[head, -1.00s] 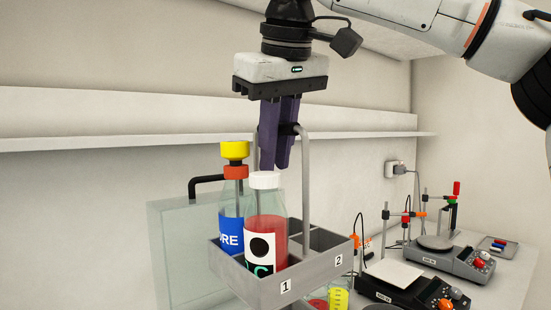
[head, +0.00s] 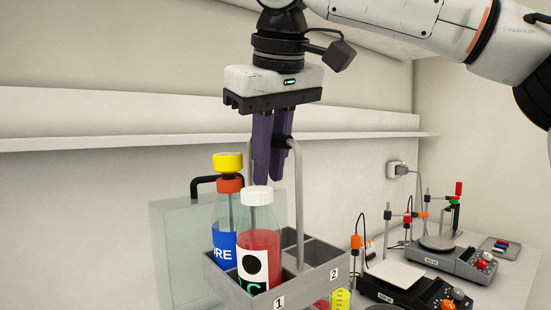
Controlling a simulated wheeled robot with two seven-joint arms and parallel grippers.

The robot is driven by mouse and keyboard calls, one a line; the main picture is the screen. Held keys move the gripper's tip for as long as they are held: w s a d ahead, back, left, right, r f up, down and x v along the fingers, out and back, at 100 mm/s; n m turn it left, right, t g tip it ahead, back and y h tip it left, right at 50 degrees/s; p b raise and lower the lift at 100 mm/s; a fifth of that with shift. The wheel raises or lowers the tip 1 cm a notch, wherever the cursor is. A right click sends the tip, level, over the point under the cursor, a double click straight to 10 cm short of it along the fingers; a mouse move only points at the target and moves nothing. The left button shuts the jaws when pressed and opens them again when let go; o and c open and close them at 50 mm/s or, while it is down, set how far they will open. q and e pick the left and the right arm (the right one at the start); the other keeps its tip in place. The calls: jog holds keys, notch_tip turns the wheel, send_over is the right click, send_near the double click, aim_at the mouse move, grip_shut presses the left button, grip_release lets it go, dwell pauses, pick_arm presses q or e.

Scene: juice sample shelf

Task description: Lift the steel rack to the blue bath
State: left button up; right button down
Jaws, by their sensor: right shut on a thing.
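The steel rack (head: 309,288) is a grey box with compartments, labels 1 and 2 on its front, and a tall bent handle (head: 297,200). It hangs in the air, roughly level. My right gripper (head: 268,170) comes down from above, its dark purple fingers shut on the top of the handle. A bottle with a white cap and red contents (head: 260,245) stands in the front left of the rack. A bottle with a red cap and blue label (head: 224,238) stands behind it. The blue bath is not identifiable in this view. My left gripper is not in view.
A clear, pale tank (head: 172,255) with a black handle stands behind the rack, a yellow cap (head: 228,162) showing near it. To the right are a black hotplate (head: 400,290), a grey stirrer (head: 452,258) and a tray (head: 500,246). A wall shelf (head: 90,142) runs behind.

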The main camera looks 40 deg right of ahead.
aim_at(233, 214)
jog(key=shift+w+a+f+b, duration=0.15)
jog(key=shift+a+f+b, duration=0.1)
jog(key=shift+a+f, duration=0.9)
jog(key=shift+w+a+f+b, duration=0.1)
jog(key=shift+a+f+b, duration=0.15)
jog(key=shift+a+f, duration=0.85)
jog(key=shift+w+a+f, duration=0.15)
jog(key=shift+a+f, duration=0.65)
jog(key=shift+f, duration=0.1)
pick_arm(q)
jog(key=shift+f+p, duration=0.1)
jog(key=shift+p, duration=0.35)
pick_arm(e)
jog(key=shift+w+a+f, duration=0.2)
jog(key=shift+a+f, duration=1.85)
jog(key=shift+f, duration=0.05)
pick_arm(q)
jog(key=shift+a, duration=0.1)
